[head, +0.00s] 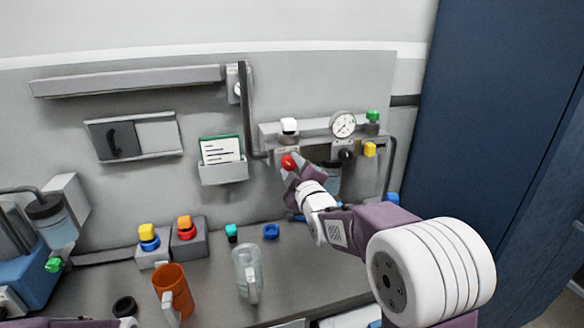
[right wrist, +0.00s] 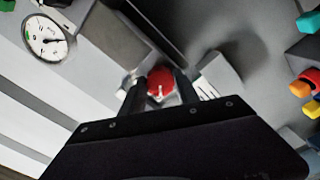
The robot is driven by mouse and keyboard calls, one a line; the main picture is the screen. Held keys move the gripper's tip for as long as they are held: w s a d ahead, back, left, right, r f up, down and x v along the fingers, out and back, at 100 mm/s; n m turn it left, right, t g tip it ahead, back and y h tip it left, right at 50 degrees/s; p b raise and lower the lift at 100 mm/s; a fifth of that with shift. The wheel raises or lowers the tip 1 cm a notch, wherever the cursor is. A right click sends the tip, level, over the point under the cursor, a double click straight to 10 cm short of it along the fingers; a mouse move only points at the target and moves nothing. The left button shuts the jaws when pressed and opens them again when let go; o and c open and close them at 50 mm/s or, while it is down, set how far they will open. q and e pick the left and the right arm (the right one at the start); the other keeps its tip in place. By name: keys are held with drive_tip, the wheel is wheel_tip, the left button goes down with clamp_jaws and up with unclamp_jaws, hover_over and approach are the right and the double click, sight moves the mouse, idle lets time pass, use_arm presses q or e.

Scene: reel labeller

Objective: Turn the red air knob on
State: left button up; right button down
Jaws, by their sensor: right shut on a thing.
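The red air knob (head: 288,163) is on the grey wall unit, below the white knob and left of the round gauge. My right gripper (head: 291,168) reaches it from the lower right and is shut on it. In the right wrist view the red knob (right wrist: 160,82) sits between the two dark fingers of my right gripper (right wrist: 159,92). A small white mark shows on its face. The fingers partly hide its sides. My left gripper is not clearly seen; only a bit of my left arm shows at the bottom left of the head view.
A gauge (head: 343,124), a black knob (head: 346,153), a yellow knob (head: 369,149) and a green knob (head: 373,116) are close by on the right. A card holder (head: 223,172) hangs to the left. An orange mug (head: 173,290) and a clear jug (head: 246,270) stand on the bench below.

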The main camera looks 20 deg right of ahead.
drive_tip(key=shift+f, duration=0.1)
drive_tip(key=m+b, duration=0.2)
drive_tip(key=m, duration=0.1)
drive_tip(key=shift+f+b, duration=0.15)
drive_tip(key=shift+b, duration=0.2)
drive_tip(key=m+b, duration=0.2)
drive_tip(key=m, duration=0.3)
drive_tip(key=m+b, duration=0.2)
drive_tip(key=m, duration=0.3)
drive_tip(key=shift+a+b, duration=0.1)
drive_tip(key=shift+b, duration=0.2)
drive_tip(key=shift+m+b, duration=0.5)
drive_tip(key=shift+m, duration=1.9)
drive_tip(key=c, duration=0.9)
unclamp_jaws()
drive_tip(key=shift+c, duration=0.2)
drive_tip(key=shift+o, duration=0.2)
